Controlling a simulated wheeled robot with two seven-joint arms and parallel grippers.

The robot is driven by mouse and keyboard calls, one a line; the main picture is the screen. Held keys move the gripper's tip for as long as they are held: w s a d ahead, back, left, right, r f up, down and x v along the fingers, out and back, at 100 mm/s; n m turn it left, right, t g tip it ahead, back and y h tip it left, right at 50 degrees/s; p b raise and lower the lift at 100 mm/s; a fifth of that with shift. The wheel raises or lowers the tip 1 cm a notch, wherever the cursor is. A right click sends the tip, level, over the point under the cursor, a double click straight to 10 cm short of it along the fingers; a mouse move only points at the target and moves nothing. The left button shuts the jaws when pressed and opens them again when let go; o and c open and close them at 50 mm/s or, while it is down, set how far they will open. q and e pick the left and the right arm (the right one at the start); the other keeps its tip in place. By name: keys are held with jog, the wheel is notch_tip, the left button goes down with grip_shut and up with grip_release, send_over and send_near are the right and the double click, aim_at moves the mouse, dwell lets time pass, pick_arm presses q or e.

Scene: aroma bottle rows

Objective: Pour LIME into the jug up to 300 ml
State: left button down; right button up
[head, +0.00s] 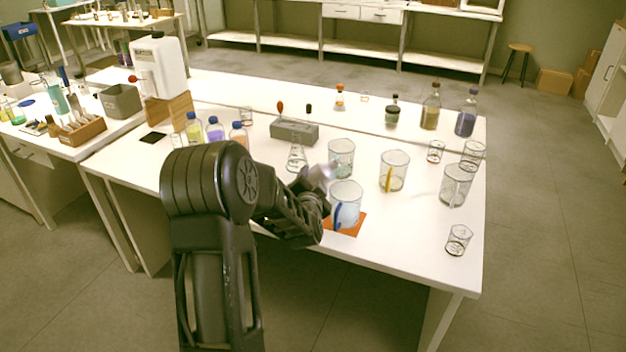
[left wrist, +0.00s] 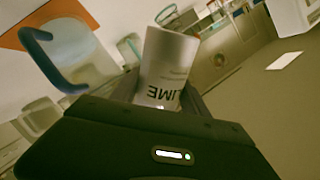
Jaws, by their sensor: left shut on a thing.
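The jug (head: 347,212), clear with a blue handle, stands upright on an orange mat (head: 357,226) near the table's front edge. It also shows in the left wrist view (left wrist: 82,62). My left gripper (head: 312,183) is shut on the LIME bottle (head: 323,171), whose white label with dark letters faces the left wrist view (left wrist: 166,70). The bottle is tilted, with its upper end near the jug's rim on the left. The bottle's lower part is hidden by the gripper. I cannot make out a stream or the level in the jug. My right gripper is out of view.
Clear beakers stand behind the jug (head: 341,152) and to its right (head: 394,170), (head: 455,185). A conical flask (head: 297,159) and a grey block (head: 294,132) are behind my gripper. Blue-capped bottles (head: 215,130) stand left. The front right tabletop is mostly free around a small beaker (head: 458,240).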

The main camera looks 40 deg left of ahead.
pick_arm(q)
jog(key=shift+s+a+f+m+p, duration=0.2)
jog(key=shift+f+m+p, duration=0.25)
jog(key=shift+f, duration=0.3)
dwell(0.3)
jog(key=shift+s+a+f+m+g+p, duration=0.1)
jog(key=shift+m+g+p, duration=0.3)
jog(key=shift+m+p, duration=0.35)
jog(key=shift+s+a+r+m+g+y+p, duration=0.15)
jog(key=shift+r+m+g+y+p, duration=0.25)
jog(key=shift+p, duration=0.85)
dwell(0.8)
jog(key=shift+f+b, duration=0.15)
jog(key=shift+b, duration=0.35)
jog(key=shift+r+p, duration=0.3)
jog(key=shift+p, duration=0.25)
dwell(1.2)
jog(key=shift+r+m+p, duration=0.2)
jog(key=shift+m+p, duration=0.2)
jog(key=shift+p, duration=0.1)
dwell(1.4)
